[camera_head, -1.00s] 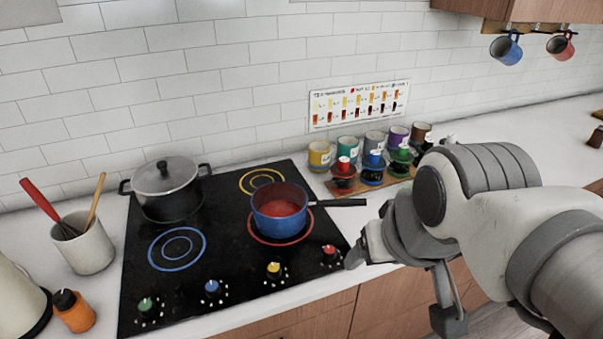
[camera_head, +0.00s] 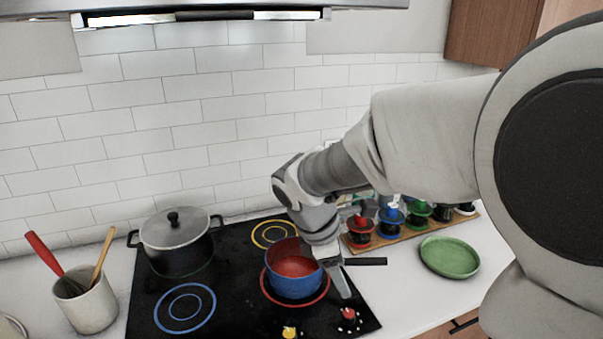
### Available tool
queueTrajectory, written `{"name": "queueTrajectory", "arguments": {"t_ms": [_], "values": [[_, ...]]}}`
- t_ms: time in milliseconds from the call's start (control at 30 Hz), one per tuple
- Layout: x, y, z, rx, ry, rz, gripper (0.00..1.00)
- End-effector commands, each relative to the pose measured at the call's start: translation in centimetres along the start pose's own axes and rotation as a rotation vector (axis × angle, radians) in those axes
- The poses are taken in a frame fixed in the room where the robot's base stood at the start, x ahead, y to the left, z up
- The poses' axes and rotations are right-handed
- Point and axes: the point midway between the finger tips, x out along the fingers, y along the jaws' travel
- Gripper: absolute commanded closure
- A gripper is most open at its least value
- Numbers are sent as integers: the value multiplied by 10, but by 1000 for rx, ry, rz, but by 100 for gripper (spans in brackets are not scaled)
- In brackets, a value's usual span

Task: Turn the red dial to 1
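The red dial (camera_head: 348,314) is at the front right corner of the black cooktop (camera_head: 233,292), with small marks around it. Its pointer setting is too small to read. My gripper (camera_head: 342,284) points down just above and behind the dial, apart from it as far as I can see. It is beside the right wall of the blue pot (camera_head: 292,284) and overlaps the pot's black handle (camera_head: 366,261) in the picture. The fingers are seen nearly edge-on, so their opening cannot be told.
A yellow dial (camera_head: 290,332) is left of the red one. A lidded pot (camera_head: 177,243) stands at the back left, and a utensil crock (camera_head: 88,302) beside the cooktop. A green plate (camera_head: 449,257) and a wooden rack (camera_head: 386,239) with coloured-lidded jars lie right.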

Motion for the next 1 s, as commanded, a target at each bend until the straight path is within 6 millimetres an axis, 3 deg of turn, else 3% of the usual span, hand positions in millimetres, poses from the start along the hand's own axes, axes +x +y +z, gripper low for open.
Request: {"name": "queueTrajectory", "arguments": {"t_ms": [200,467,1000], "values": [[25,20,-30,-285,-24,-30,27],[42,23,-36,-354,-29,-36,27],[154,18,-32,-350,-27,-39,27]]}}
